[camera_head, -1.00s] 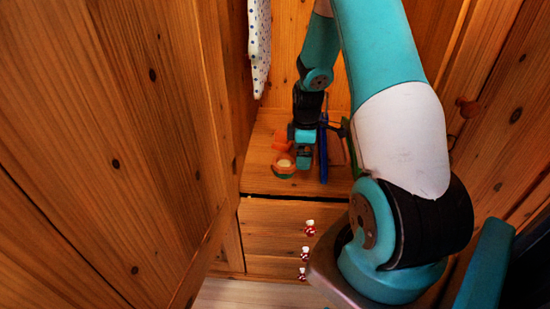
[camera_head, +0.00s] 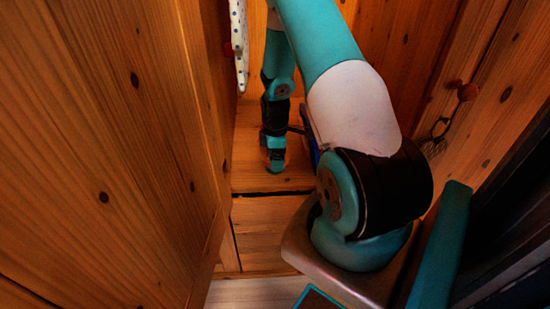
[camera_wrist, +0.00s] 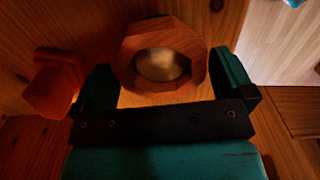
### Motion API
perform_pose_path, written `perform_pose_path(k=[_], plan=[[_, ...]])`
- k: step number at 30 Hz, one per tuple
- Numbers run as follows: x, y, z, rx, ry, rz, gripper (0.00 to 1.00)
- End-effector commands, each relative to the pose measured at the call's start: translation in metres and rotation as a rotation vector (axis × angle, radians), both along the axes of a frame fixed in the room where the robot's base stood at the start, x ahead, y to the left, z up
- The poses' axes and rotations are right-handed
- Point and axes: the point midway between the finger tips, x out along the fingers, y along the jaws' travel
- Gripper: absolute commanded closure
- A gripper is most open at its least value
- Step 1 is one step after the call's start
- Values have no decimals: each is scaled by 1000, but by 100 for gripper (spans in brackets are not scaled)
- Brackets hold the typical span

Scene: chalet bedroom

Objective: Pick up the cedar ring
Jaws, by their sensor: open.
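The cedar ring (camera_wrist: 188,45), an angular brown wooden ring with a pale surface showing through its hole, is in the upper middle of the wrist view. My gripper (camera_wrist: 163,66) is open, with one finger on each side of the ring. A narrow gap seems to show at the fingers, and I cannot tell whether either touches it. In the head view my gripper (camera_head: 275,165) points down over the wooden surface (camera_head: 298,178). The ring is hidden there behind my arm.
An orange block (camera_wrist: 55,85) lies just left of the left finger in the wrist view. A blue item (camera_head: 313,150) stands right of my gripper, partly hidden by my arm. Wooden panels close in on the left and right. A spotted white cloth (camera_head: 240,45) hangs at the back.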

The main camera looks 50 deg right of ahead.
Motion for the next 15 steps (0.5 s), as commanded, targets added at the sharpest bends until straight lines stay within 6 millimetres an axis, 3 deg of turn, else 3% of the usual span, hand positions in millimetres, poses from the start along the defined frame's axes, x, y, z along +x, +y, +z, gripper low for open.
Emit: perform_pose_path(k=[7,11,15], plan=[[0,0,-2,-1,-1,0,0],[0,0,-2,-1,-1,0,30],[0,0,-2,-1,-1,0,34]])
